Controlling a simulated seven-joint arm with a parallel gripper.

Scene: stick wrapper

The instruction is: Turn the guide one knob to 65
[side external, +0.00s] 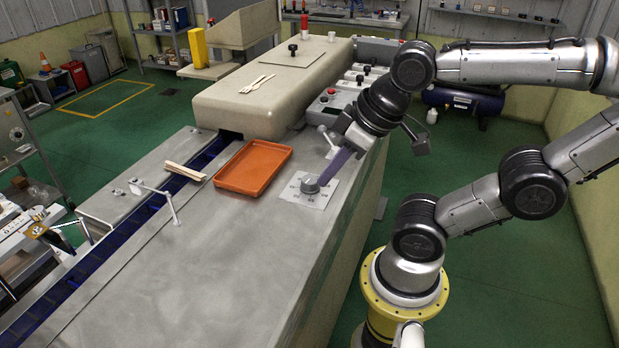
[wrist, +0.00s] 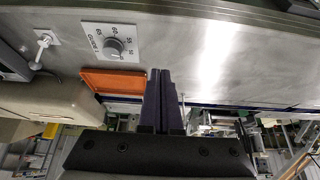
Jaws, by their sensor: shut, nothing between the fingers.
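The guide one knob (side external: 310,184) is a small round grey knob on a pale square dial plate (side external: 322,200) on the machine's top. In the wrist view the knob (wrist: 114,47) sits on its plate, with GUIDE 1 and several numbers printed around it. The numbers are small, and I cannot tell which one the knob points to. My gripper (side external: 321,183) reaches down from the upper right, its dark fingers close beside the knob. In the wrist view the fingers (wrist: 160,72) are together and empty, with the knob off to their left. Contact with the knob is not clear.
An orange tray (side external: 254,168) lies left of the dial. A small lever (side external: 327,138) stands behind it, near a grey control box (side external: 330,108) and a large beige cover (side external: 270,90). Wooden sticks (side external: 185,171) lie across the blue conveyor channel. The machine top in front is clear.

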